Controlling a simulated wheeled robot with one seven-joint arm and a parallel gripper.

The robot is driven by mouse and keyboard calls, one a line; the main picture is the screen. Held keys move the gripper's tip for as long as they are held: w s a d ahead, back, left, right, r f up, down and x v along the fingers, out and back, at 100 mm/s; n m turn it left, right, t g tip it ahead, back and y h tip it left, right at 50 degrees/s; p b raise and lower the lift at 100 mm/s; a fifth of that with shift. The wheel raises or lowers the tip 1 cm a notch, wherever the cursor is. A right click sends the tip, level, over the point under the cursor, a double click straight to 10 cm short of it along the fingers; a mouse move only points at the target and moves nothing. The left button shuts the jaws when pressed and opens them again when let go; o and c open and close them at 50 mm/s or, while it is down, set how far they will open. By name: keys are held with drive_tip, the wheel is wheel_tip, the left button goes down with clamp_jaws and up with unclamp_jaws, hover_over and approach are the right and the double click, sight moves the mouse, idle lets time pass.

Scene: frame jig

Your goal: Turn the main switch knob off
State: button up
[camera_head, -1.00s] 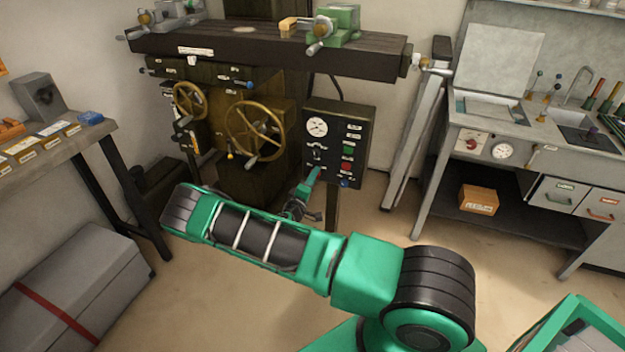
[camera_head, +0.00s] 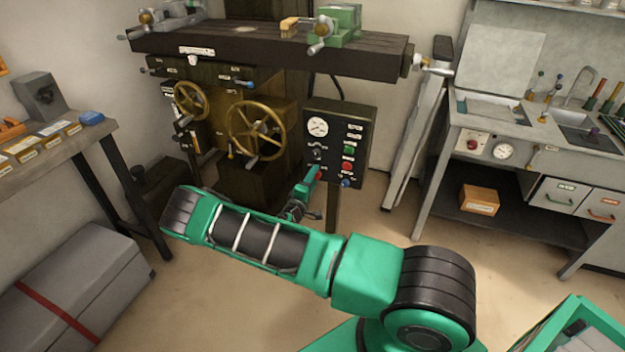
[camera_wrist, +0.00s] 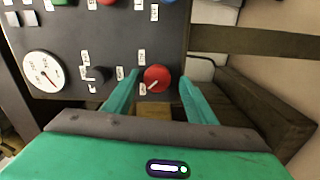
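A dark control panel (camera_head: 355,127) stands on a post below the machine's long table. In the wrist view, a round red knob (camera_wrist: 157,78) on it lies beyond and between my fingertips, with small white labels around it that I cannot read. In the head view the red knob (camera_head: 318,172) shows partly, beside my gripper (camera_head: 306,184). My gripper (camera_wrist: 159,80) is open, one green finger on either side of the knob. Whether the fingers touch it I cannot tell. A black knob (camera_wrist: 97,75) sits left of it in the wrist view.
A dial gauge (camera_head: 317,127), a green button (camera_head: 349,150), a red button (camera_head: 347,166) and a blue button (camera_head: 346,182) share the panel. A brass handwheel (camera_head: 256,131) is to its left.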

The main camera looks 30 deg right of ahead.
drive_tip(key=shift+s, duration=0.1)
drive_tip(key=v, duration=1)
drive_tip(key=shift+s+a, duration=0.2)
drive_tip(key=shift+a, duration=0.05)
drive_tip(key=s+d+r+m+g+y, duration=0.4)
drive_tip(key=s+d+r+m+g, duration=0.7)
drive_tip(key=s+r+g, duration=0.3)
drive_tip(key=s+a+r+t+y, duration=0.1)
drive_tip(key=s+a+r+y, duration=0.2)
drive_tip(key=s+r, duration=0.2)
drive_tip(key=s+a+r+m+t+y, duration=0.1)
drive_tip(key=s+a+r+y, duration=0.2)
drive_tip(key=s, duration=0.9)
drive_tip(key=s+a+r+t+y, duration=0.1)
drive_tip(key=s+a+r+y, duration=0.3)
drive_tip(key=s+r, duration=0.4)
drive_tip(key=shift+s+r+m, duration=0.35)
drive_tip(key=shift+r+m, duration=0.05)
drive_tip(key=shift+r, duration=0.1)
